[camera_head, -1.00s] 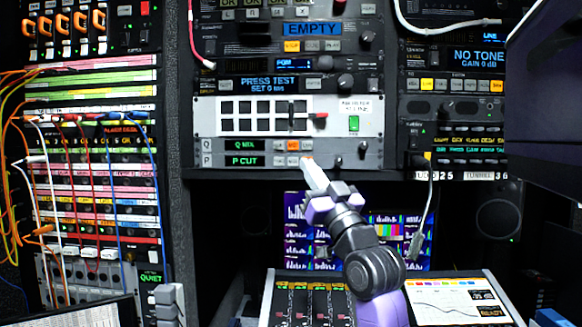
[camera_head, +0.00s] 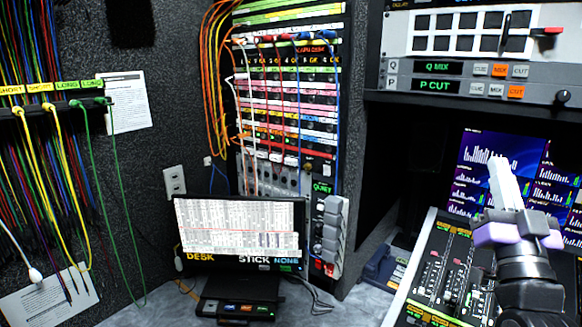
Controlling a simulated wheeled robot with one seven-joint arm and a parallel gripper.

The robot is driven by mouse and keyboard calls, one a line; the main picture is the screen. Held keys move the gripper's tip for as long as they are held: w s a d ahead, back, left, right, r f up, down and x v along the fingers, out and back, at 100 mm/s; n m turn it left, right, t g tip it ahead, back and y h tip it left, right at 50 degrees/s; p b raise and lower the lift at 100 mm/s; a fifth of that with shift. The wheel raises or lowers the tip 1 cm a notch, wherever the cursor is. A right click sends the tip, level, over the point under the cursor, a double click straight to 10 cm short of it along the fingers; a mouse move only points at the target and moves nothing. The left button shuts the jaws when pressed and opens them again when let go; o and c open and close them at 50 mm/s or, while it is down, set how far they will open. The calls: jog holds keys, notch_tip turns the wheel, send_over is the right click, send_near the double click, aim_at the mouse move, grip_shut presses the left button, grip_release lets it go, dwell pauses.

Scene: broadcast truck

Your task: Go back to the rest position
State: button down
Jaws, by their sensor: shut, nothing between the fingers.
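My gripper (camera_head: 497,165) is at the right of the head view, with its pale fingers together and pointing up. Nothing shows between the fingers. It stands in front of the screen (camera_head: 487,150) with the level bars, over the sloped mixing desk (camera_head: 447,262). On both rows the right part has a lit orange button. My arm comes in from the lower right.
A patch bay (camera_head: 290,110) with looped cables stands in the middle. Below it are a small monitor (camera_head: 243,230) reading DESK, STICK, NONE and a black box (camera_head: 240,297). Coloured cables hang from a wall rail (camera_head: 60,104) at the left. The grey counter is partly bare.

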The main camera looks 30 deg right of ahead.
jog(key=s+a+f+n+y, duration=0.3)
jog(key=a+f+y, duration=0.4)
jog(key=a+f, duration=1.25)
jog(key=s+a+f+n+g+y, duration=0.4)
jog(key=s+a+f+n+y, duration=0.2)
jog(key=s+a+f+y, duration=0.4)
jog(key=s+a+f, duration=0.4)
jog(key=s+f, duration=0.1)
jog(key=s, duration=0.1)
jog(key=shift+s+a+n, duration=0.25)
jog(key=shift+s+n, duration=0.1)
jog(key=shift+n, duration=0.05)
